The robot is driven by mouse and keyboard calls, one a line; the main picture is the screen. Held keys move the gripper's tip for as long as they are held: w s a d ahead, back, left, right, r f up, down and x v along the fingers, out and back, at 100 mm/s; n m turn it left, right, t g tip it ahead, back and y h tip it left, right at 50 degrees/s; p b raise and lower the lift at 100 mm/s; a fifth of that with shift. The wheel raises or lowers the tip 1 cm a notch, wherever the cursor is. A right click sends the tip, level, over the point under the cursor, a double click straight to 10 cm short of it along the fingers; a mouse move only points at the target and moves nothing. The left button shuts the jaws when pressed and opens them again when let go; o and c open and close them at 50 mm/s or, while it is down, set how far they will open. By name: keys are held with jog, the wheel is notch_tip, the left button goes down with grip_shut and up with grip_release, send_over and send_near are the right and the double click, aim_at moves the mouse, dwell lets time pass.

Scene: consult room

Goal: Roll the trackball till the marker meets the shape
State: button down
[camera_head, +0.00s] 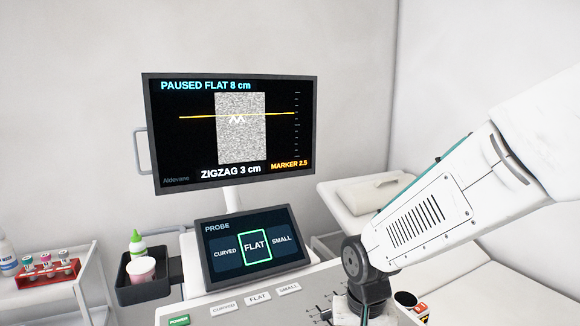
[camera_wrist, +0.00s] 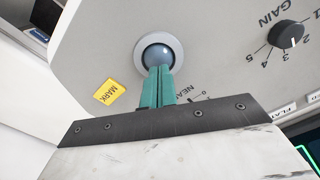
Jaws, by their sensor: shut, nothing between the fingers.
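The trackball (camera_wrist: 158,57) is a blue-grey ball in a pale ring on the console panel, in the wrist view. My gripper (camera_wrist: 157,72) is shut and empty, its green fingertips at the ball's near edge; I cannot tell whether they touch it. In the head view the monitor (camera_head: 236,180) reads "PAUSED FLAT 8 cm", "ZIGZAG 3 cm" and "MARKER 2.5". The marker, an orange line (camera_head: 200,117), runs across the grey scan image slightly above the shape, a white zigzag (camera_head: 237,119). The trackball is hidden in the head view.
A yellow MARK button (camera_wrist: 110,91) lies left of my fingers, and a GAIN knob (camera_wrist: 286,34) to the right. A probe touchscreen (camera_head: 252,245) shows FLAT outlined green. A side tray (camera_head: 145,290) holds a cup and a green-capped bottle.

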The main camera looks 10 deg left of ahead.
jog(key=shift+f, duration=0.75)
jog(key=shift+s+d, duration=0.15)
jog(key=shift+s, duration=0.1)
dwell(0.7)
jog(key=shift+r, duration=0.1)
jog(key=shift+r, duration=2.4)
